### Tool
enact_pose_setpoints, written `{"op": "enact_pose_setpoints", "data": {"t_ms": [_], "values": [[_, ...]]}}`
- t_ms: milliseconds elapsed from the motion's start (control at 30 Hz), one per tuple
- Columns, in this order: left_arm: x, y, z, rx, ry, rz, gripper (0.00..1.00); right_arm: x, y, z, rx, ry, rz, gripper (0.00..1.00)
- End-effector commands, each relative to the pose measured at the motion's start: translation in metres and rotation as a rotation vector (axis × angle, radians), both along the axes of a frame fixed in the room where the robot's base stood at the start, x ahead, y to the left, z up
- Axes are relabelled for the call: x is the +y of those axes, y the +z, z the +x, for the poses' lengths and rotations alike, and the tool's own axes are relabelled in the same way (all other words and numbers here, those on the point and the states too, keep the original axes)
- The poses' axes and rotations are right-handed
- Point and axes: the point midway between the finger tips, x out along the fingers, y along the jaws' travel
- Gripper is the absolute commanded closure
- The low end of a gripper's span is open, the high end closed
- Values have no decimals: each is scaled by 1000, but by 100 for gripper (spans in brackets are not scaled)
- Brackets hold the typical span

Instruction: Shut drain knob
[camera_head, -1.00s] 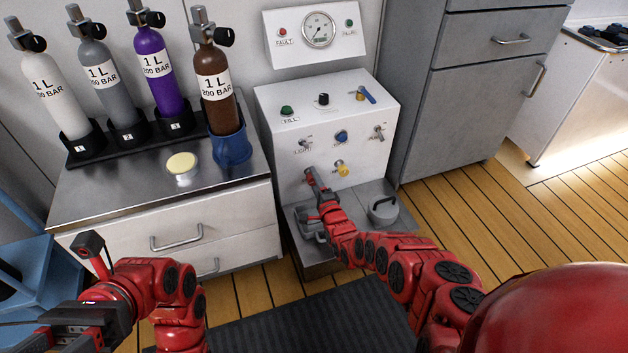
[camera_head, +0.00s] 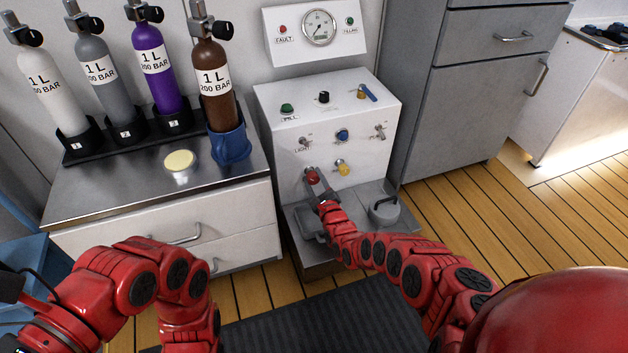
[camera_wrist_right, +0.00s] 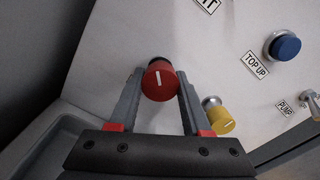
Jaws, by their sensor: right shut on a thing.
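A red knob (camera_head: 312,178) with a white pointer line sits low on the left of the white panel's front (camera_head: 365,155). It also shows in the right wrist view (camera_wrist_right: 160,82), between my right fingers. My right gripper (camera_wrist_right: 158,88) is shut on this red knob, one finger on each side. In the head view my right gripper (camera_head: 314,183) partly covers the knob. A yellow knob (camera_wrist_right: 222,120) is just right of the right finger. No drain label is readable. My left gripper is out of view; only its arm shows at the lower left.
A blue knob (camera_head: 342,135) and small switches are above on the panel. A grey pot with a handle (camera_head: 384,210) stands on the ledge right of my right arm.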

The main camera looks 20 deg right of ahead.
Motion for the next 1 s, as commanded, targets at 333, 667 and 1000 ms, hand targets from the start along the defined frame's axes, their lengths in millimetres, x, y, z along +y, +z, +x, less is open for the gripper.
{"op": "enact_pose_setpoints", "data": {"t_ms": [333,667,1000], "values": [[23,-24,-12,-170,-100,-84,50,0,-4,-1,14,-2,322,100],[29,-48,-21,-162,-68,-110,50,0,-5,-1,18,-4,557,100],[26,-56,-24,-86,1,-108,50,2,-3,-1,25,-2,666,100]]}}
